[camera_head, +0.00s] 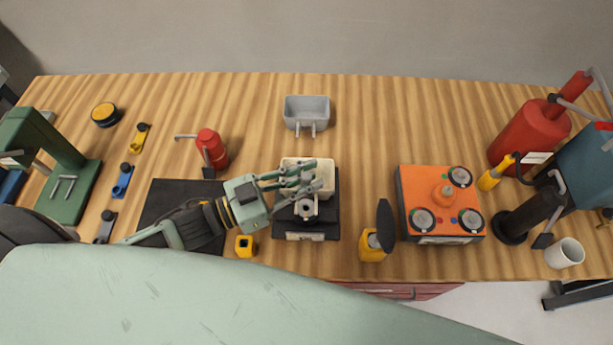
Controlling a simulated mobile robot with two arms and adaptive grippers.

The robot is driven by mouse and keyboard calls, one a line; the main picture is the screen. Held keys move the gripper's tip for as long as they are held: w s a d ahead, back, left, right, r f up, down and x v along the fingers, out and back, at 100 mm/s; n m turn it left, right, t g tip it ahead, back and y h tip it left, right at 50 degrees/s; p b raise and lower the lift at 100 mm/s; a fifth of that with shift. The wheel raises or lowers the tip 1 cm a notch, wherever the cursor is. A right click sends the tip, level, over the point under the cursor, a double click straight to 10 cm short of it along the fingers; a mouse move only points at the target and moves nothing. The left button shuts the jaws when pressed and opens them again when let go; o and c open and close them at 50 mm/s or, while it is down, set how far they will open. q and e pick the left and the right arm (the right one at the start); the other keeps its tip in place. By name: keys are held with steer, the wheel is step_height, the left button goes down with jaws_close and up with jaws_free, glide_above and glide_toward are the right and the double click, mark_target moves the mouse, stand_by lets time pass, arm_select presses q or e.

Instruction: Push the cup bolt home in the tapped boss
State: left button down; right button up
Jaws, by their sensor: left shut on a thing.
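My left gripper (300,180) reaches in from the left over a cream bucket cup (318,164). The cup sits on a black block-like fixture (328,215) near the middle of the bench. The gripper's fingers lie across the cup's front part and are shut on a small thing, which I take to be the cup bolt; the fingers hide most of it. A pale round part with a dark hole (306,208), perhaps the tapped boss, shows just in front of the fingers. How deep the bolt sits is not visible. My right gripper is not in view.
A grey bucket (307,108) with two prongs stands behind. A red oil can (211,148) and black mat (165,195) are to the left. An orange box with dials (440,200) and a yellow-based black paddle (375,245) stand to the right.

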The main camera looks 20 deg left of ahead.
arm_select(q)
step_height(320, 180, down, 5)
steer(key=b, duration=0.3)
steer(key=shift+f, duration=0.1)
steer(key=shift+p, duration=0.5)
stand_by(1.7)
steer(key=shift+f+b, duration=0.75)
steer(key=shift+f, duration=0.35)
steer(key=shift+r, duration=0.1)
steer(key=shift+r+p, duration=0.6)
steer(key=shift+p, duration=0.15)
stand_by(0.4)
steer(key=shift+p, duration=0.5)
stand_by(1.0)
